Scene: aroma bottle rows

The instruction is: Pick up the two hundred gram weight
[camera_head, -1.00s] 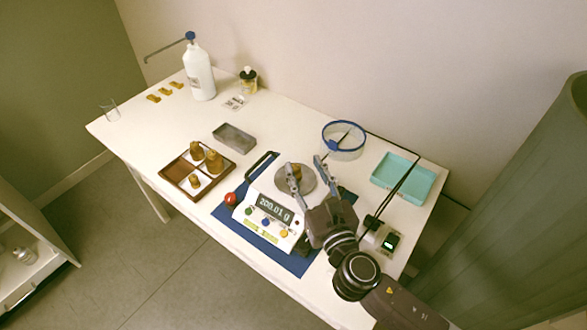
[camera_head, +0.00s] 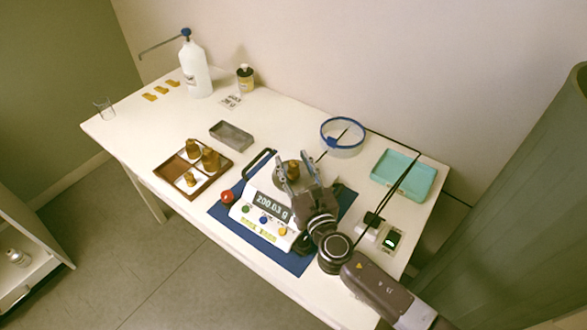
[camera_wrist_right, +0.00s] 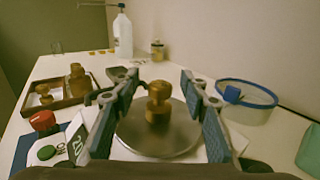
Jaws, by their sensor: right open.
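The two hundred gram weight (camera_head: 292,171) is a brass knobbed weight standing upright on the round metal pan of the balance (camera_head: 266,215). The balance display reads about 200.03 g. In the right wrist view the weight (camera_wrist_right: 158,102) stands between the fingers, with a gap on both sides. My right gripper (camera_head: 294,168) is open around the weight, its fingers over the pan (camera_wrist_right: 130,140). Other brass weights (camera_head: 210,158) stand in a wooden tray at the left. My left gripper is not in view.
A grey box (camera_head: 231,135) lies behind the balance. A blue-rimmed round container (camera_head: 342,138) and a turquoise tray (camera_head: 404,178) are at the right. A red knob (camera_head: 227,197) is by the balance's left side. A white pump bottle (camera_head: 195,72) stands at the back.

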